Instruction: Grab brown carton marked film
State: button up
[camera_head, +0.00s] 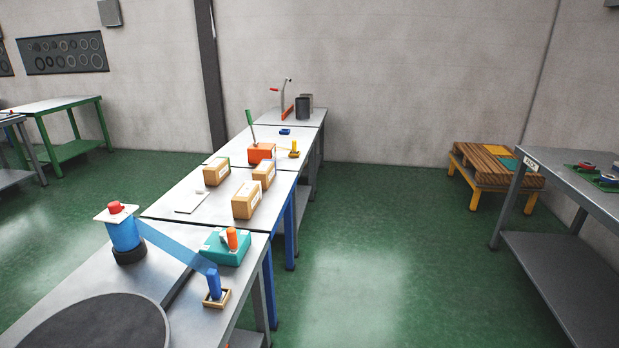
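Three brown cartons stand on the row of grey-topped tables. One brown carton (246,201) is nearest and looks the largest. A second brown carton (216,173) is behind it to the left, and a third brown carton (264,174) is behind it to the right. Pale labels show on them, but the lettering is too small to read, so I cannot tell which one is marked film. My gripper is not in view, and nothing is seen touching the cartons.
A white flat sheet (191,202) lies left of the cartons, and an orange box (261,153) stands behind. In front are a teal box (227,247), a blue roll (124,234) with a blue strip, and a dark disc (95,326). Green floor (390,240) to the right is clear.

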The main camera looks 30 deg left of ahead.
aim_at(248, 199)
jog(key=i+u, duration=0.25)
jog(key=i, duration=0.65)
jog(key=i+l+u, duration=0.15)
jog(key=i+u, duration=0.15)
jog(key=i, duration=0.65)
jog(key=i+u, duration=0.65)
jog(key=i+l+u, duration=0.15)
jog(key=i+u, duration=0.2)
jog(key=i+j+u, duration=0.1)
jog(key=u, duration=0.3)
jog(key=i+u, duration=0.3)
jog(key=u, duration=0.15)
jog(key=i+u, duration=0.2)
jog(key=u, duration=0.2)
